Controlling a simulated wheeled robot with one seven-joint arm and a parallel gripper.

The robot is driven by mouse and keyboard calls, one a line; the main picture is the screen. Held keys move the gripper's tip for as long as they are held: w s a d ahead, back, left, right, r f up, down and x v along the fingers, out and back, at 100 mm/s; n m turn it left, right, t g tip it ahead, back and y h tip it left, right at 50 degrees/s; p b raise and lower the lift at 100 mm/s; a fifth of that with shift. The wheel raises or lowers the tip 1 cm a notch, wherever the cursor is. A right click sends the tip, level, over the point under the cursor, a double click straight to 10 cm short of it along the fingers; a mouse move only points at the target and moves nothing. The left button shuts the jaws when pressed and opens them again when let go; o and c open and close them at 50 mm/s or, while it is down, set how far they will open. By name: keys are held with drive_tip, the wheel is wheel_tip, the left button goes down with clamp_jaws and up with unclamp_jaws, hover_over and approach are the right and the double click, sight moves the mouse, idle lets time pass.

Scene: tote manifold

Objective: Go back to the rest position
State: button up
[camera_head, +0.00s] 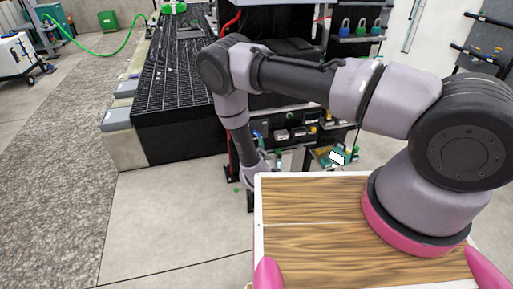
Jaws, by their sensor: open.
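My arm rises from its pink-ringed base at the right. It reaches left across the view, bends at the elbow and hangs down to the wrist, just beyond the left corner of my wood-topped deck. The wrist ends low, in front of the dark shelving. I see nothing held.
A black grated platform (180,75) stands at the back left, with grey-topped blocks (117,119) along its side. Dark shelving (285,132) with small devices stands close behind my wrist. A green hose (95,53) and white cart (18,58) are far left. Floor at left (170,220) is clear.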

drive_tip(key=w+r+m+g, duration=0.2)
drive_tip(key=w+r+m, duration=0.4)
drive_tip(key=r, duration=0.5)
drive_tip(key=w+d+r+m+g+y, duration=0.1)
drive_tip(key=w+d+r+m, duration=0.15)
drive_tip(key=r, duration=0.95)
drive_tip(key=w+d+r+m+g+y, duration=0.1)
drive_tip(key=d+r+g, duration=0.15)
drive_tip(key=r, duration=0.95)
drive_tip(key=s+d+r+m+y, duration=0.1)
drive_tip(key=s+d+r, duration=0.6)
drive_tip(key=r, duration=0.4)
drive_tip(key=s+d+r+m+y, duration=0.1)
drive_tip(key=s+d+r, duration=0.4)
drive_tip(key=s+r, duration=0.45)
drive_tip(key=s+d+r+m+g, duration=0.1)
drive_tip(key=s+d+r, duration=0.1)
drive_tip(key=s, duration=0.8)
drive_tip(key=s+d+r+m+g+h, duration=0.1)
drive_tip(key=s+d, duration=0.3)
drive_tip(key=s, duration=0.5)
drive_tip(key=shift+s+d+r, duration=0.4)
drive_tip(key=shift+r, duration=0.3)
